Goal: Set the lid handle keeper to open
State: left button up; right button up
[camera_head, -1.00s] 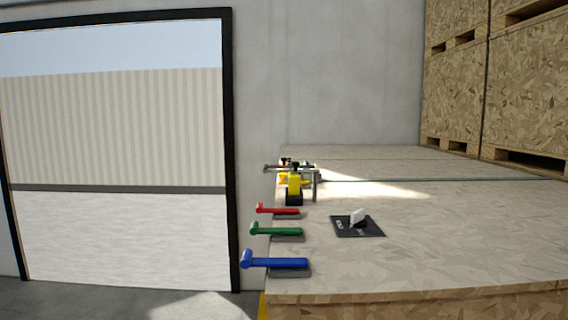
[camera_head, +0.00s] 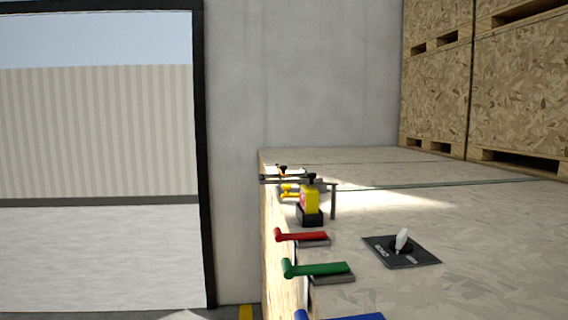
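In the head view, a white switch handle (camera_head: 402,240) stands on a dark square plate (camera_head: 380,248) with small pale markings too small to read. The plate lies on the top of a wooden crate. Red (camera_head: 300,236), green (camera_head: 318,269) and blue (camera_head: 342,317) levers sit along the crate's left edge, the blue one cut off by the bottom of the picture. I cannot tell which of these is the lid handle keeper. Neither of my grippers is in view.
A yellow and black device (camera_head: 309,202) and a metal bracket (camera_head: 333,200) stand behind the red lever. The wooden crate top (camera_head: 480,230) is clear to the right. Stacked wooden crates (camera_head: 437,95) stand at the back right. A black-framed doorway (camera_head: 203,150) opens at left.

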aim_at(282, 169)
jog(key=i+j+z, duration=0.1)
jog(key=i+j, duration=0.15)
jog(key=i+j+z, duration=0.2)
jog(key=i+j, duration=0.2)
jog(key=j, duration=0.25)
jog(key=i+j+z, duration=0.2)
jog(key=i+j, duration=0.15)
jog(key=j, duration=0.3)
jog(key=i+j+z, duration=0.1)
jog(key=j, duration=0.25)
jog(key=i+j+z, duration=0.1)
jog(key=i+j, duration=0.15)
jog(key=j, duration=0.15)
jog(key=i+j+z, duration=0.1)
jog(key=j, duration=0.25)
